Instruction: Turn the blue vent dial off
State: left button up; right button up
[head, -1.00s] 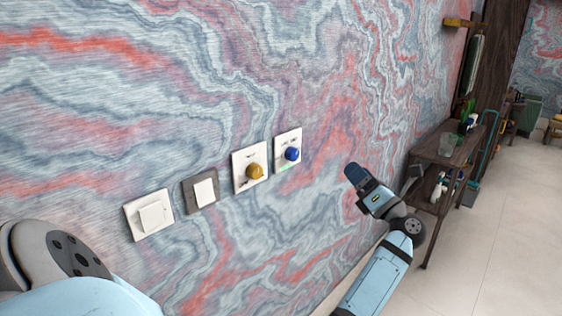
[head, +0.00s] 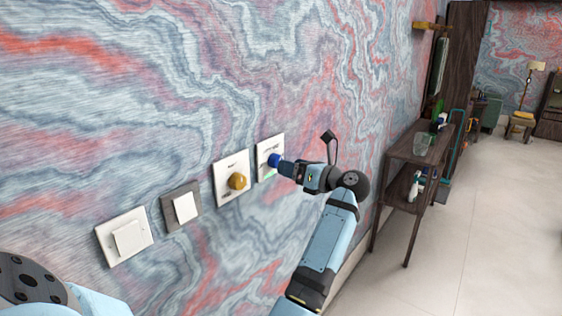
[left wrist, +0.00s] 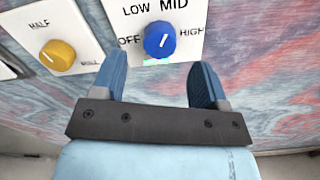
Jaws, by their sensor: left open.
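The blue vent dial (head: 274,160) sits on a white wall plate (head: 264,147), the rightmost in a row on the wall. In the left wrist view, the blue dial (left wrist: 160,39) has a white pointer tilted slightly right of straight up, toward MID. The plate reads OFF, LOW, MID and HIGH, with a green strip below the dial. My left gripper (head: 285,167) is at the dial in the head view. In the wrist view its open fingers (left wrist: 158,68) are on either side, just below the dial; contact cannot be told. My right gripper is not in view.
A yellow dial (head: 238,182) on its own plate is left of the blue one. Further left are a grey-framed switch (head: 185,207) and a white switch (head: 128,239). A dark wooden shelf table (head: 408,153) stands along the wall at right. The floor there is open.

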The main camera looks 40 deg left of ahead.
aim_at(276, 161)
pick_arm(q)
jog(key=a, duration=0.4)
jog(key=shift+s, duration=0.25)
